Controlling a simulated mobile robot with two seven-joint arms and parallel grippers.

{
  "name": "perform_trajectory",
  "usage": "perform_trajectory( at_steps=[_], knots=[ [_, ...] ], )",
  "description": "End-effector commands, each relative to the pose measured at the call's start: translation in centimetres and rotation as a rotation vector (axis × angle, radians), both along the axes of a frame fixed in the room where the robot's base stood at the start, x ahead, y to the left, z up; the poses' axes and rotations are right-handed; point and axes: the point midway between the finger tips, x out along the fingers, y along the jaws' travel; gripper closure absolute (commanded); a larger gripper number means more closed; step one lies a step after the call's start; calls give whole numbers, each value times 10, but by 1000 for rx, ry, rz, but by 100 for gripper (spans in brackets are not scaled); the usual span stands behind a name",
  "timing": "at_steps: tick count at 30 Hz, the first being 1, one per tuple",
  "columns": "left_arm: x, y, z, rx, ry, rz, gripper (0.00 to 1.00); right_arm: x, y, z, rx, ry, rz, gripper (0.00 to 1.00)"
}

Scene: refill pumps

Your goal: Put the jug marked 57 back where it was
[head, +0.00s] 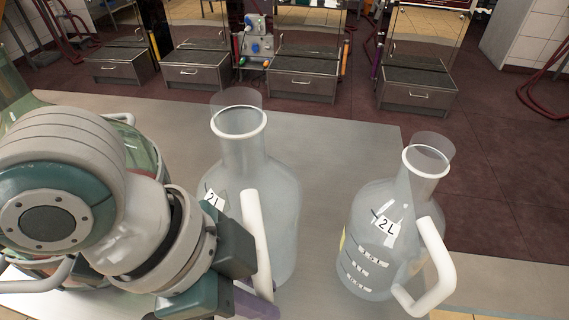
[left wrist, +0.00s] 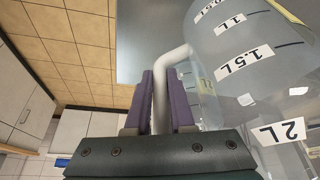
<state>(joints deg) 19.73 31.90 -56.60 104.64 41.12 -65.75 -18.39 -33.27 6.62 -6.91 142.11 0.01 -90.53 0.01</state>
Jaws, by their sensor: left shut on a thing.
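Two clear jugs with white rims, white handles and 2 L labels show in the head view. The middle jug (head: 265,185) is close to my left arm, and the right jug (head: 385,235) stands on the grey table. My left gripper (head: 258,300) is shut on the middle jug's white handle. In the left wrist view its purple fingers (left wrist: 163,88) are either side of the handle (left wrist: 178,62), with the jug's scale (left wrist: 240,62) beside it. I cannot read a 57 on either jug. Whether the middle jug's base touches the table is hidden. My right gripper is out of view.
The grey table (head: 345,140) is bare behind and between the jugs. A large greenish clear vessel (head: 15,85) stands at the left, mostly behind my arm. Metal cabinets with drawers (head: 300,85) stand across the dark red floor (head: 505,150).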

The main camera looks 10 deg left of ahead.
Motion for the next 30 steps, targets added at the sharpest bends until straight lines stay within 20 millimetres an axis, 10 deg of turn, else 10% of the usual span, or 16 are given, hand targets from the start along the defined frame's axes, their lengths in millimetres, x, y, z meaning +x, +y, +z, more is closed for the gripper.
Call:
perform_trajectory(
  at_steps=[11,23,24,30],
  knots=[
    [0,0,-45,0,0,1,100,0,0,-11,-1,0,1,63],
    [0,0,-51,-1,-1,0,100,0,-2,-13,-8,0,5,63],
    [0,0,-52,0,0,1,77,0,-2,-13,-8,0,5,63],
    [0,0,-51,0,0,1,55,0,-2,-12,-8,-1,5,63]
  ],
)
